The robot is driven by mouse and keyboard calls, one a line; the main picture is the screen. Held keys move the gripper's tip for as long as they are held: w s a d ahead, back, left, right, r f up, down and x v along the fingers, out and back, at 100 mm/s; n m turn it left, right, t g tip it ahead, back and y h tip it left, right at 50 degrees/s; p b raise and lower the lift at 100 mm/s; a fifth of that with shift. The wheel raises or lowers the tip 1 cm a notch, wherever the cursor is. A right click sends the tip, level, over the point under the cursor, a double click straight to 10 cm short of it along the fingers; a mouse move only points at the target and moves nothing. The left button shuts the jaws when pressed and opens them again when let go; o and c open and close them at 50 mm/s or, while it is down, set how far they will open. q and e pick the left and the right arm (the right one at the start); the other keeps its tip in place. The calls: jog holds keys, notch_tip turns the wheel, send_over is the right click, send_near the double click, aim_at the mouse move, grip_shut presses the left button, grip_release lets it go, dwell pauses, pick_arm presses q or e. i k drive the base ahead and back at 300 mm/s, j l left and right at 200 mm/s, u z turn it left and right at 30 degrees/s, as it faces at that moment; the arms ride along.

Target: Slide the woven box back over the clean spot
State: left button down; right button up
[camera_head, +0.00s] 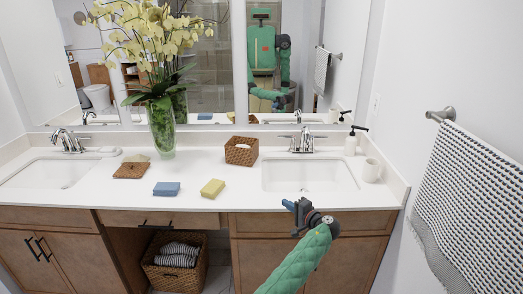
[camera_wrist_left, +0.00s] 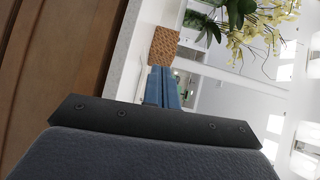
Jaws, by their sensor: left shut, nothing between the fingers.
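The woven box (camera_head: 241,156) is a small brown open-topped box on the white counter, left of the right sink and near the mirror. It also shows in the left wrist view (camera_wrist_left: 164,47), beyond my fingertips. My left gripper (camera_head: 289,205) is at the counter's front edge, in front of the right sink, apart from the box. Its blue fingers (camera_wrist_left: 161,88) are shut with nothing between them. I cannot make out a distinct clean spot on the counter. My right gripper is not in view.
A blue sponge (camera_head: 166,188) and a yellow sponge (camera_head: 213,188) lie near the counter's front. A soap bottle (camera_head: 351,144) and cup (camera_head: 371,170) are right of the sink (camera_head: 311,176).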

aim_at(245, 157)
jog(key=i, duration=1.1)
